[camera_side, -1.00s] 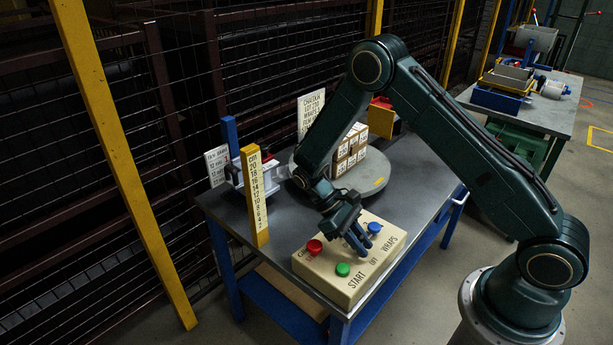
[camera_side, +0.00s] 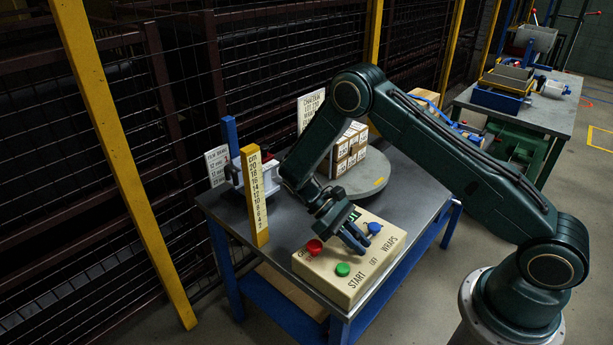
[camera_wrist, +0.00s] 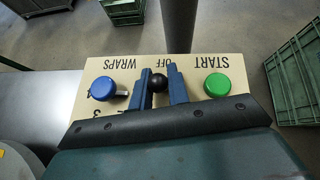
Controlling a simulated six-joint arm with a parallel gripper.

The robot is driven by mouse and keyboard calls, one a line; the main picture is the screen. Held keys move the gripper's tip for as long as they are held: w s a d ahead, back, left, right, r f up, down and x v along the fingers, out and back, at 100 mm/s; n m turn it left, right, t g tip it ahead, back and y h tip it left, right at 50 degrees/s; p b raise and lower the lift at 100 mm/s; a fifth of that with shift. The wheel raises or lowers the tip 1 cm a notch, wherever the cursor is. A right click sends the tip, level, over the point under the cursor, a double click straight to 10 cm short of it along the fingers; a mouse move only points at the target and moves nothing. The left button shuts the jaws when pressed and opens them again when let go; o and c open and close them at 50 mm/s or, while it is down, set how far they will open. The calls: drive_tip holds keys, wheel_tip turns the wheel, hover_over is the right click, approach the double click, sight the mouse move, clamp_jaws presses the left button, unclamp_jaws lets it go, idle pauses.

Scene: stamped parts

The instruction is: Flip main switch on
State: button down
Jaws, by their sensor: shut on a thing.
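A cream control box (camera_side: 340,285) lies on the near end of the grey bench. Its top carries a red button (camera_side: 314,247), a green button (camera_side: 342,269) by START and a blue knob (camera_side: 374,228) by WRAPS. My gripper (camera_side: 356,241) reaches down over the box, between the green button and the blue knob. In the wrist view, its blue fingers (camera_wrist: 158,85) are closed around the black ball knob of the main switch (camera_wrist: 159,79), next to the word OFF. The switch's lower part is hidden. The fingers hide the knob in the side view.
A yellow scale post (camera_side: 255,200) stands left of the box. Behind it, a grey turntable (camera_side: 375,182) bears stacked cartons (camera_side: 348,150). Green crates (camera_wrist: 297,75) show beyond the box. A second bench (camera_side: 520,112) stands at back right.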

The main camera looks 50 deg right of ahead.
drive_tip(key=c, duration=1.4)
unclamp_jaws()
drive_tip(key=shift+s+t, duration=0.15)
drive_tip(key=shift+t, duration=0.25)
drive_tip(key=shift+s+r+t, duration=0.1)
drive_tip(key=shift+s+t, duration=0.15)
drive_tip(key=shift+t, duration=0.4)
drive_tip(key=shift+s+t, duration=0.2)
drive_tip(key=shift+t, duration=0.45)
drive_tip(key=shift+s+t, duration=0.25)
drive_tip(key=shift+t, duration=0.5)
drive_tip(key=shift+s+t, duration=0.25)
drive_tip(key=shift+t, duration=0.5)
drive_tip(key=shift+s+t, duration=0.1)
drive_tip(key=shift+t, duration=0.2)
